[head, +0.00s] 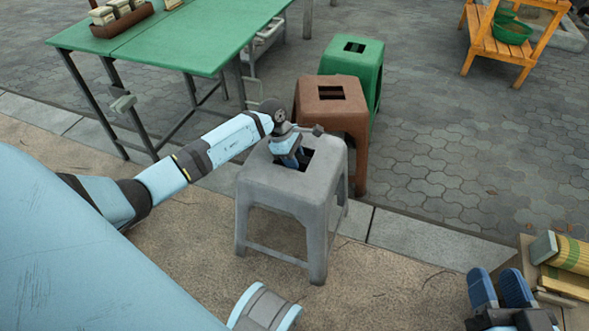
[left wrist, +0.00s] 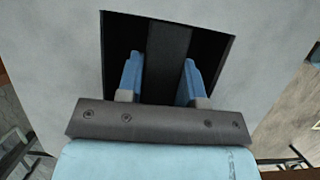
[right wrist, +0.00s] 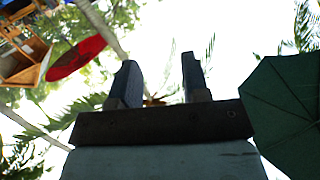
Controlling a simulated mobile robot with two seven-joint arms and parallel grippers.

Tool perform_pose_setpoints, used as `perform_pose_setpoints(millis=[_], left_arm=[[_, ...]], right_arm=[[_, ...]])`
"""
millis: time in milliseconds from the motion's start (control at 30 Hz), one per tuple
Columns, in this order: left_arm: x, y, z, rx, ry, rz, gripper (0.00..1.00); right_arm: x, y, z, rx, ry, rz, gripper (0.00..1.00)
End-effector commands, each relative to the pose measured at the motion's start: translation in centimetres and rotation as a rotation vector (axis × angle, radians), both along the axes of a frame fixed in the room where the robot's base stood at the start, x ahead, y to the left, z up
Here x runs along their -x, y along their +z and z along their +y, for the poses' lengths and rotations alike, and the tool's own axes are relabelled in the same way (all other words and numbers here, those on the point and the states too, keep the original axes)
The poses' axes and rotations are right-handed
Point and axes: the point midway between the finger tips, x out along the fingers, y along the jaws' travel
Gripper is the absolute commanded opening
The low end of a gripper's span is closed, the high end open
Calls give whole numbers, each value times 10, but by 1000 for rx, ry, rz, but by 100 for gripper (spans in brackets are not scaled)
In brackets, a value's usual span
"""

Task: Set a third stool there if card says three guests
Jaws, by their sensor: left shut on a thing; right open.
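A grey stool (head: 316,196) stands upright in the middle of the head view, its legs near the paving; I cannot tell whether they touch it. My left gripper (head: 293,160) reaches down into the slot in its seat. In the left wrist view the grey seat (left wrist: 60,60) fills the picture, and my left gripper's blue fingers (left wrist: 162,80) are shut on a dark bar in the slot. A brown stool (head: 316,100) and a green stool (head: 366,58) stand behind it. My right gripper (head: 498,282) is open and empty at lower right. No guest card is readable.
A green table (head: 185,45) at upper left carries a brown tray (head: 120,24) of small blocks. A wooden shelf (head: 495,45) with a green basket (head: 512,32) stands at upper right. Rolled straw-coloured goods (head: 572,255) lie beside my right gripper. Right-hand paving is clear.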

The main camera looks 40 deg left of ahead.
Motion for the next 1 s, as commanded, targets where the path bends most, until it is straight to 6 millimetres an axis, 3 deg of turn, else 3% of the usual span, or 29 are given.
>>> perform_pose_setpoints(millis=[300, 667, 700, 767, 800, 1000], left_arm=[[0, -39, -1, 3, 1, 0, 0], [-1, -41, 0, 1, -1, -2, 0], [0, -42, 0, 0, -1, 2, 41], [1, -42, -1, 0, -1, 2, 55], [1, -42, -1, 0, -1, 2, 59], [1, -42, -1, 0, -1, 2, 59]], right_arm=[[-7, -2, -4, 50, -5, -85, 43], [-9, 1, -5, 59, -3, -107, 43], [-9, 2, -5, 60, -3, -108, 43], [-9, 2, -5, 60, -4, -107, 43], [-9, 2, -5, 60, -4, -107, 43], [-9, 2, -5, 59, -4, -106, 43]])
